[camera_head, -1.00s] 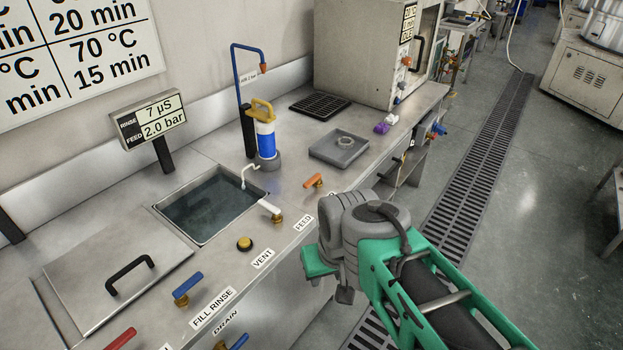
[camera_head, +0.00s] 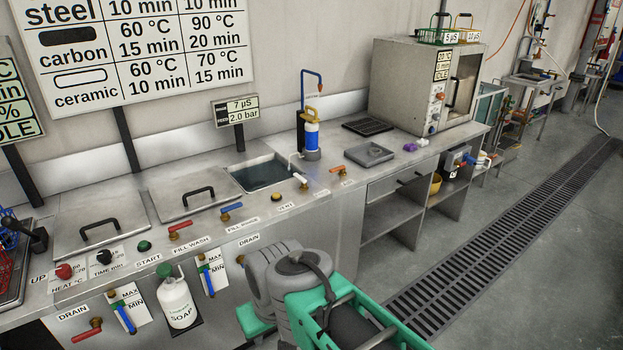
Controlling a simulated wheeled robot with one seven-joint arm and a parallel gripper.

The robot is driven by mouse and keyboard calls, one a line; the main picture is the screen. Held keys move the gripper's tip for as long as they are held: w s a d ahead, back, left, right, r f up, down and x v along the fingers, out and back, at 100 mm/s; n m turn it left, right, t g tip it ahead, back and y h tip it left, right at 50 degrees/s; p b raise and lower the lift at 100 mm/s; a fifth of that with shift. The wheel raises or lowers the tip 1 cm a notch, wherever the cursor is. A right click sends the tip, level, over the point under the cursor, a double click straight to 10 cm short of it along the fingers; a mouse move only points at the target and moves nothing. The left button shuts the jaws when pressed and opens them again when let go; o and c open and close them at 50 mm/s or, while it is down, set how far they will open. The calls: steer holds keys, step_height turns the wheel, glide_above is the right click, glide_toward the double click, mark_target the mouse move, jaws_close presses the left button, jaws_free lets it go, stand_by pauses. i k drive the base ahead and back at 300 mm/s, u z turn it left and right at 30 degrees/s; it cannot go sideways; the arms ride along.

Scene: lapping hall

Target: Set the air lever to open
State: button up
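No label that I can read says air, so I cannot tell for certain which lever is the air lever. A small blue lever (camera_head: 469,158) shows at the right end of the bench, on a dark fitting under the oven, with a small label too small to read. An orange lever (camera_head: 338,170), a white lever (camera_head: 299,179) and blue and red levers on the bench front stand nearer. My arm shows at the bottom middle, in front of the bench and away from the blue lever at the right end. Its fingers are not visible.
The steel bench (camera_head: 350,192) runs from left to right with a water basin (camera_head: 263,173), a blue-and-yellow cartridge (camera_head: 311,138) and an oven (camera_head: 410,90). Open shelves lie below. The floor to the right is clear along a drain grate (camera_head: 500,240).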

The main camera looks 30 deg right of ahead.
mark_target(341, 169)
steer(key=z, duration=0.6)
steer(key=i, duration=0.4)
steer(key=z, duration=0.9)
steer(key=i, duration=0.8)
steer(key=u, duration=0.5)
steer(key=i, duration=0.8)
steer(key=u, duration=0.85)
